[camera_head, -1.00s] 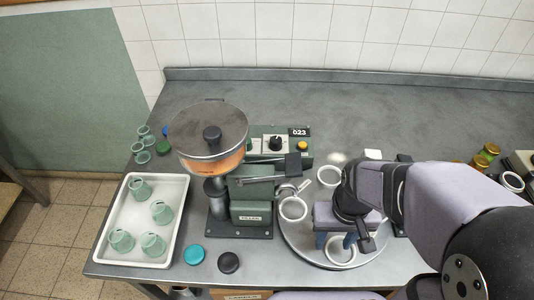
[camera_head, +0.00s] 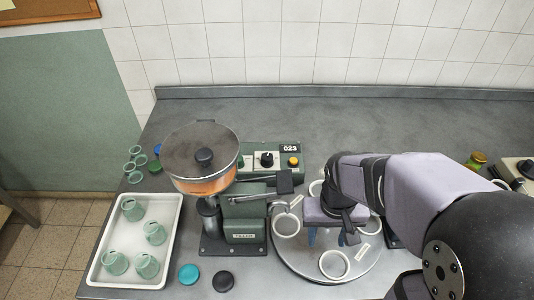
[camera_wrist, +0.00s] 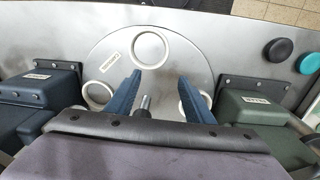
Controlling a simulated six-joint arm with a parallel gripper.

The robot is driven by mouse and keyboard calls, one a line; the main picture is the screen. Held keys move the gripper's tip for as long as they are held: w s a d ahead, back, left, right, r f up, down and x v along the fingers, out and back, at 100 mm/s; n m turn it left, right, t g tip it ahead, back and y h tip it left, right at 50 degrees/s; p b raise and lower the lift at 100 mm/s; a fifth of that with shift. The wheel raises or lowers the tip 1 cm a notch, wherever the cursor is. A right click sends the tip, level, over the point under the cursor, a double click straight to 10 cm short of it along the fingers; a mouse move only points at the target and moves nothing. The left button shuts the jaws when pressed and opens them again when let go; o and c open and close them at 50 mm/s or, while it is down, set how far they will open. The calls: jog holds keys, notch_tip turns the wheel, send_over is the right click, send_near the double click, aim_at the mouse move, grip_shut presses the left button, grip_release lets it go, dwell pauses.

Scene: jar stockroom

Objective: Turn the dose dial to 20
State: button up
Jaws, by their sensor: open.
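The dose dial is a black knob with a pale pointer mark (camera_head: 267,159) on the green control box behind the filler. A small display (camera_head: 291,148) beside it reads 023. My gripper (camera_head: 325,237) is open and empty over the turntable (camera_head: 300,262), to the right of and in front of the dial, well apart from it. In the wrist view my two blue fingers (camera_wrist: 160,88) are spread above the turntable with a metal post between them. The dial does not show in the wrist view.
The filler (camera_head: 242,232) with its round hopper (camera_head: 198,165) stands left of the turntable. An orange button (camera_head: 293,162) is right of the dial. White rings (camera_head: 334,264) sit on the turntable. A white tray (camera_head: 176,222) holds several green cups. The back counter is clear.

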jog(key=w+a+r+m+t+h+p, duration=0.1)
jog(key=w+r+p, duration=0.1)
jog(key=w+r, duration=0.35)
jog(key=w+a+r+m+h+p, duration=0.1)
jog(key=w+r+m+p, duration=0.15)
jog(key=w+r, duration=0.35)
jog(key=n+t+y+b, duration=0.2)
jog(key=t+b, duration=0.1)
jog(key=b, duration=0.2)
send_near(267, 157)
jog(key=f, duration=0.2)
jog(key=shift+w+p+x, duration=0.15)
jog(key=shift+p+x, duration=0.45)
jog(key=shift+x, duration=1.2)
jog(key=shift+w+p+x, duration=0.15)
jog(key=shift+p+x, duration=0.45)
jog(key=shift+x, duration=1.2)
jog(key=shift+r, duration=0.1)
jog(key=shift+c, duration=0.3)
jog(key=c, duration=1)
